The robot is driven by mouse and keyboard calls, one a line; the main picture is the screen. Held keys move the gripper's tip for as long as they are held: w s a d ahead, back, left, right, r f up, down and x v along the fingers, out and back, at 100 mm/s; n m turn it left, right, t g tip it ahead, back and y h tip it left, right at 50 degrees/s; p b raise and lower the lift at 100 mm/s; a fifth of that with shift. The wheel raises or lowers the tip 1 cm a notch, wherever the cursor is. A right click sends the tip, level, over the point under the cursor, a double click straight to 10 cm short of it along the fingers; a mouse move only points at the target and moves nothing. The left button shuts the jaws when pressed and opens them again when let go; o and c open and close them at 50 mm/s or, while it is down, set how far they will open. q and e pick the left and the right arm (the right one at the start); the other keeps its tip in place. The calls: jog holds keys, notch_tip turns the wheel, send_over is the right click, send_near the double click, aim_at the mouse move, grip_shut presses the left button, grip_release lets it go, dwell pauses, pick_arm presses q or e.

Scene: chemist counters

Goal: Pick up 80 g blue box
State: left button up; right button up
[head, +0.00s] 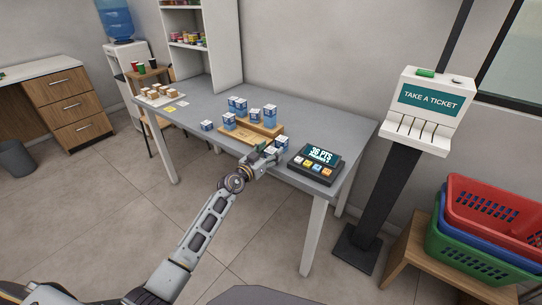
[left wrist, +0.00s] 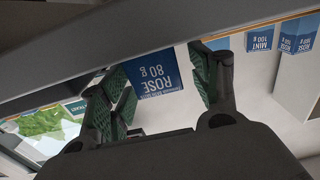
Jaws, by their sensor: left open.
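A blue box reading ROSE 80 g (left wrist: 155,72) shows upside down between the two fingers of my left gripper (left wrist: 160,88) in the left wrist view. The green-padded fingers are apart, with one on each side of the box; I cannot tell whether either touches it. In the head view my left gripper (head: 264,154) is at the front edge of the grey table, beside a blue and white box (head: 282,141). The gripper hides part of that spot. My right gripper is in neither view.
Several similar blue boxes (head: 229,121) stand on and around a wooden riser (head: 262,128) on the grey table (head: 325,120). One in the left wrist view reads MINT 100 g (left wrist: 262,40). A dark keypad device (head: 315,164) stands close to the right of my left gripper.

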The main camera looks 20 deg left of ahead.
aim_at(270, 151)
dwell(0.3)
pick_arm(q)
jog(key=c, duration=1.1)
jog(key=shift+r, duration=0.15)
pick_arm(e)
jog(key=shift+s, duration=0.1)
pick_arm(q)
jog(key=shift+r, duration=0.25)
notch_tip(270, 151, up, 2)
jog(key=shift+p, duration=1)
notch_tip(270, 151, up, 6)
jog(key=p, duration=0.4)
jog(key=shift+r, duration=0.65)
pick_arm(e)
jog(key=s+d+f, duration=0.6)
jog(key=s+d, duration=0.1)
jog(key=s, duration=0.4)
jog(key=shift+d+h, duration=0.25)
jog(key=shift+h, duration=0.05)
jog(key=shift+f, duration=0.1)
